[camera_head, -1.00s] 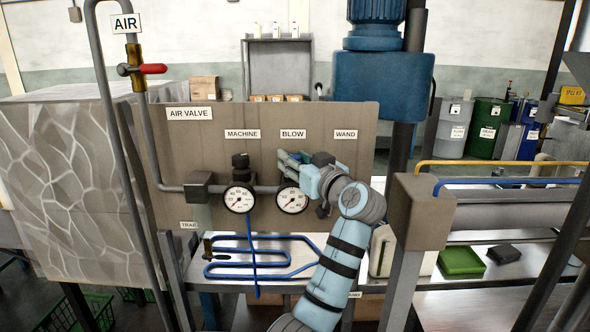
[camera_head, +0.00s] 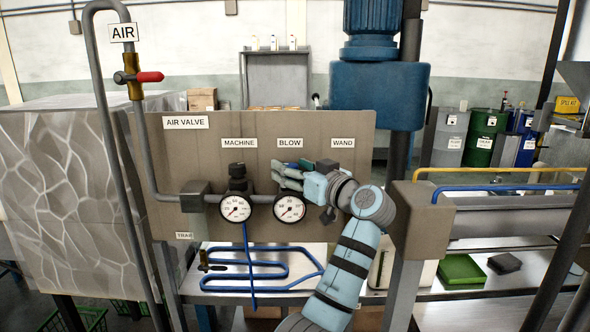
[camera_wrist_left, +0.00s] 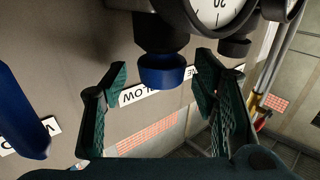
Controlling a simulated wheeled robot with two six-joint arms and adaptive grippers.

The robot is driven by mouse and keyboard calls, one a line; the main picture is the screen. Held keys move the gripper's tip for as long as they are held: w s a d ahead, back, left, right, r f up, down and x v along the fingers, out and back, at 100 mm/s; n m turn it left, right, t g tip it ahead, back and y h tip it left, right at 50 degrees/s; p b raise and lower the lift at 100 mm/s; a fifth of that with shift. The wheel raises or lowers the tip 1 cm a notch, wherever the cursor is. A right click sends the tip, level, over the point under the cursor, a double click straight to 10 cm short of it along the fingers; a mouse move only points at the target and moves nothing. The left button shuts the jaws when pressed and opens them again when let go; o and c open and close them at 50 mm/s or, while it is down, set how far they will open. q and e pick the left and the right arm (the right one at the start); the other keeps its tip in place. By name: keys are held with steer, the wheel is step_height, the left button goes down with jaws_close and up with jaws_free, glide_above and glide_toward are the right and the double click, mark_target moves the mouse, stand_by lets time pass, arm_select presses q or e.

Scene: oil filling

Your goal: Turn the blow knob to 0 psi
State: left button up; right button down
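The blow knob shows in the left wrist view as a dark round body with a blue cap (camera_wrist_left: 163,75), beside a white gauge. In the head view my gripper hides most of it. The blow gauge (camera_head: 290,208) has its red needle toward the lower left; I cannot read the exact value. My left gripper (camera_head: 284,176) is at the panel under the BLOW label (camera_head: 290,143). In the wrist view its two dark green fingers (camera_wrist_left: 162,88) are apart, one on each side of the knob, with gaps visible. My right gripper is in neither view.
The machine gauge (camera_head: 236,208) and its dark knob (camera_head: 237,172) are close to the left of my gripper. The WAND label (camera_head: 343,143) is to the right. A grey pipe (camera_head: 163,190) runs into the panel (camera_head: 200,150); a blue hose (camera_head: 262,285) hangs below.

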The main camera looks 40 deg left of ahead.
arm_select(q)
steer(key=v, duration=1.2)
